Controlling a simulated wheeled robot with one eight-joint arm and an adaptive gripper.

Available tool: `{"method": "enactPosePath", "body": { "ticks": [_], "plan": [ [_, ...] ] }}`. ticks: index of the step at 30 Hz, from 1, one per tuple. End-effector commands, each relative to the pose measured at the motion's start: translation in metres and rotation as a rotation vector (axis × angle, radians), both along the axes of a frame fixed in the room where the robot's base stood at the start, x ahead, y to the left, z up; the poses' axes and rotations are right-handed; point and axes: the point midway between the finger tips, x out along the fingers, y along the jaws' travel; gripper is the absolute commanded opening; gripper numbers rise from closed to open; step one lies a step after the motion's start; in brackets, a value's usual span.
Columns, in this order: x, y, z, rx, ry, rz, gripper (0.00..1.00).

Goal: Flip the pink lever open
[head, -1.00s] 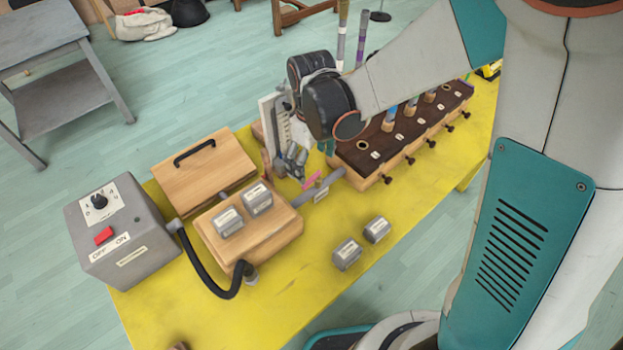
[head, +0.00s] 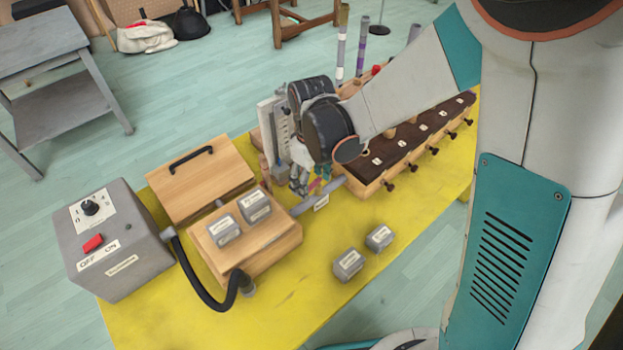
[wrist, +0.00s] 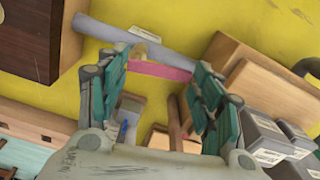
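The pink lever (wrist: 160,71) shows in the wrist view as a short bar beside the grey pipe (wrist: 135,36). It lies across the space between the tips of my gripper (wrist: 160,75). The two teal-padded fingers are spread apart, one near each end of the lever. Whether they touch it I cannot tell. In the head view the lever (head: 314,186) is a small pink piece by the pipe (head: 319,199), partly hidden by my gripper (head: 308,185).
A wooden box with two grey weights (head: 247,245) stands left of the pipe, and a dark-topped wooden chest (head: 400,150) stands right. Two grey blocks (head: 349,263) (head: 379,238) sit on the yellow table (head: 300,285). A grey switch box (head: 118,255) is at far left.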

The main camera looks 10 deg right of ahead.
Motion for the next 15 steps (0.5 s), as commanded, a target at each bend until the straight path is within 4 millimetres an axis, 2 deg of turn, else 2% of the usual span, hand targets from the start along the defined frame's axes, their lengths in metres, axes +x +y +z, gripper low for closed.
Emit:
{"method": "enactPosePath", "body": {
  "ticks": [5,15],
  "plan": [
    [-0.0003,0.0,-0.0006,0.0,0.0,-0.005,0.37],
    [0.0032,0.0028,-0.001,-0.001,0.001,-0.178,0.37]
  ]
}}
